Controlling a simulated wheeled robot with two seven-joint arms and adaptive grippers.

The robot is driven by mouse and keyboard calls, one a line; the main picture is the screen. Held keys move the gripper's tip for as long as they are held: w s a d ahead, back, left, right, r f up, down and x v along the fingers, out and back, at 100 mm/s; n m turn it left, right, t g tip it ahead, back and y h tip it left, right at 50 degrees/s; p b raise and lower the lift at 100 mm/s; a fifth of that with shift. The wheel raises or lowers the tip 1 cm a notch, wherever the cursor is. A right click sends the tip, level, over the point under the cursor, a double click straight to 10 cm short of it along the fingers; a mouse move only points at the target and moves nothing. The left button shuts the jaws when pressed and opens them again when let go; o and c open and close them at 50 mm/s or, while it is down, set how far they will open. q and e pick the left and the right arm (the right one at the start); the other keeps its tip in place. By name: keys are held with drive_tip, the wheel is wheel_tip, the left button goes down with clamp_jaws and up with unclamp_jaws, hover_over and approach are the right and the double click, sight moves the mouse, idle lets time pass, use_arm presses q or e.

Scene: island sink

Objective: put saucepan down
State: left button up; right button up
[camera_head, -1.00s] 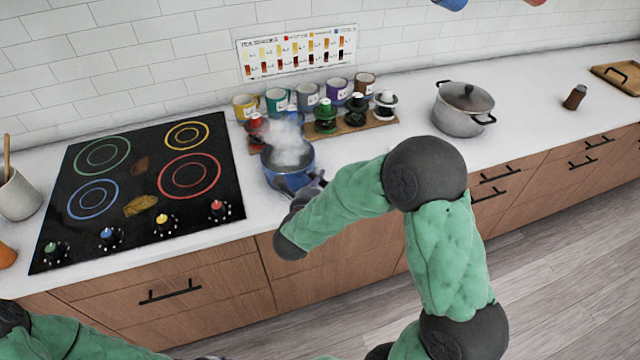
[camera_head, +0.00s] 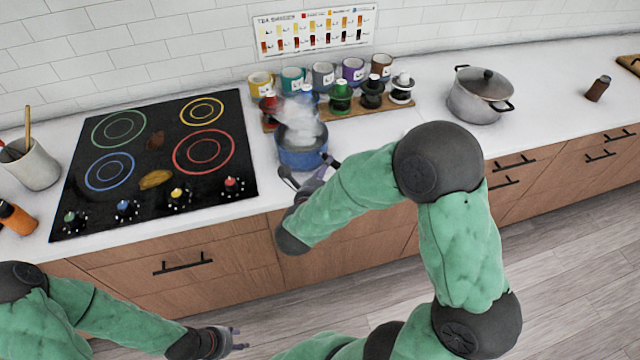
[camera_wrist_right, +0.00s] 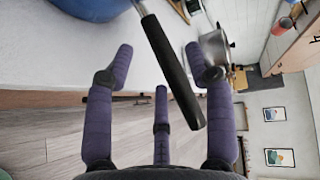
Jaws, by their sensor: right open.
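The blue saucepan (camera_head: 302,156) stands on the white counter just right of the cooktop, with steam rising from it. Its blue side (camera_wrist_right: 95,8) shows at the top of the right wrist view. Its long black handle (camera_wrist_right: 172,65) passes between the spread fingers of my right gripper (camera_wrist_right: 160,75), which is open and not clamped on it. In the head view my right gripper (camera_head: 312,182) is at the saucepan's handle side, partly hidden by my arm. My left gripper (camera_head: 238,338) is low over the floor, its fingers apart and empty.
The black cooktop (camera_head: 150,160) has several coloured rings and knobs. Several mugs stand behind a wooden rack (camera_head: 350,108) of bottles close behind the saucepan. A lidded grey pot (camera_head: 478,100) is further right. Bare counter (camera_head: 425,100) lies between rack and pot.

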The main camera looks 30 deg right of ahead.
drive_tip(key=p+v, duration=0.1)
drive_tip(key=v, duration=0.6)
